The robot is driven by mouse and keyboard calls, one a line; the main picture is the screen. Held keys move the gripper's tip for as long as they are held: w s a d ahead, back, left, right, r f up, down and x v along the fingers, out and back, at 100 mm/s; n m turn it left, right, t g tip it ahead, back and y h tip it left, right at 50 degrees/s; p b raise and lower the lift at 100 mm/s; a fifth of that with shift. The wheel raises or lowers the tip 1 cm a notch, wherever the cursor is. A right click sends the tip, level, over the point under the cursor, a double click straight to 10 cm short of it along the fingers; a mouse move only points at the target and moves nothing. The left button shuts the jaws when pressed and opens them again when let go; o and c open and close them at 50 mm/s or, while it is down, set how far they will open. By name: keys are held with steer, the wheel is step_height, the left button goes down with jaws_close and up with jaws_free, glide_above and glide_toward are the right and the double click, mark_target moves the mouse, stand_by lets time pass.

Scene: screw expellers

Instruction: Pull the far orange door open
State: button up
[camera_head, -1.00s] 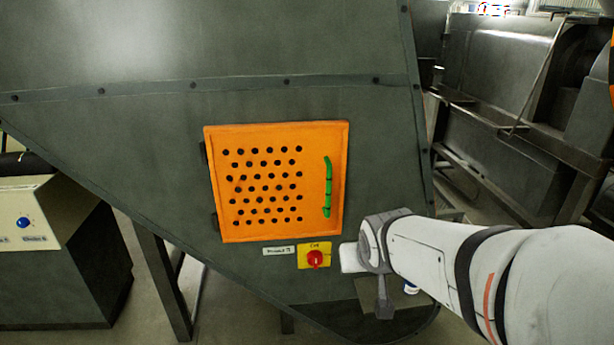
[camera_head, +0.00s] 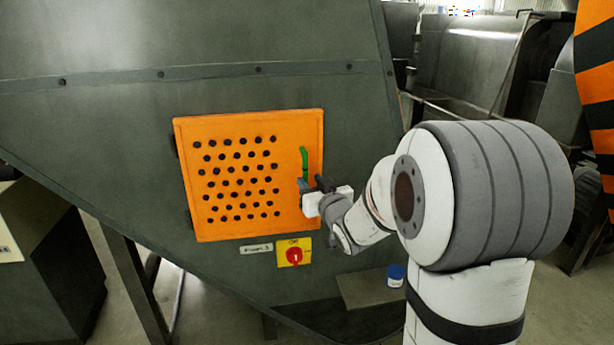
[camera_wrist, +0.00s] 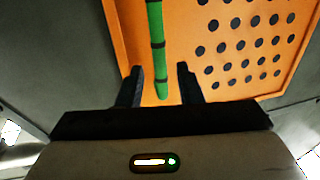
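The orange door (camera_head: 236,128) is a square panel with rows of dark holes, set in a dark green-grey machine wall, and it looks shut. Its green upright handle (camera_head: 304,158) is on the door's right side; the lower part is hidden behind my gripper. In the wrist view the handle (camera_wrist: 155,45) runs down from the top and its end lies between the two dark fingers. My gripper (camera_wrist: 160,84) is open, with a gap visible on both sides of the handle. In the head view my gripper (camera_head: 307,187) is at the handle's lower part.
A blue-capped container (camera_head: 396,275) stands on a ledge at lower right. Other dark machinery (camera_head: 465,60) stands at the back right.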

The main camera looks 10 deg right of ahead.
mark_target(307, 177)
steer(key=shift+w+a, duration=0.25)
steer(key=shift+w, duration=0.8)
steer(key=shift+w+a, duration=0.2)
steer(key=shift+w, duration=0.85)
steer(key=shift+c, duration=0.4)
jaws_close()
steer(key=shift+d, duration=0.1)
